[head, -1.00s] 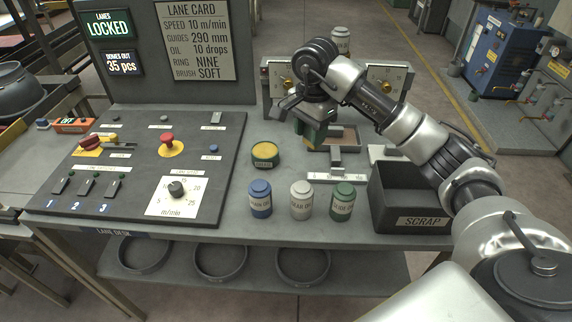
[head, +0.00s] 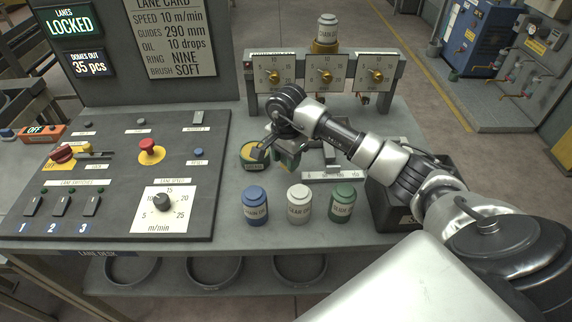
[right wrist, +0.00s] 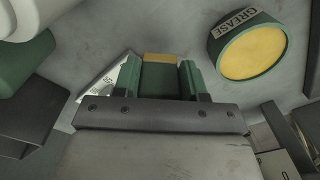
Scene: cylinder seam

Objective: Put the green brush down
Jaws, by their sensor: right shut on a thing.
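My right gripper (head: 276,149) is low over the desk, just right of the grease tin. It is shut on the green brush (head: 288,161), which is mostly hidden by the gripper in the head view. In the right wrist view the brush (right wrist: 160,78) shows as a dark green block with a tan edge between the jaws. Whether its underside touches the desk I cannot tell. The grease tin (head: 253,157), green with a yellow top, is close beside it and also shows in the right wrist view (right wrist: 250,52). My left gripper is not in view.
Blue (head: 256,207), white (head: 299,205) and green (head: 342,204) oil jars stand in front. A dark scrap bin (head: 385,207) is at the right, partly behind my arm. The dial stand (head: 300,58) is behind. The control panel (head: 110,200) fills the left.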

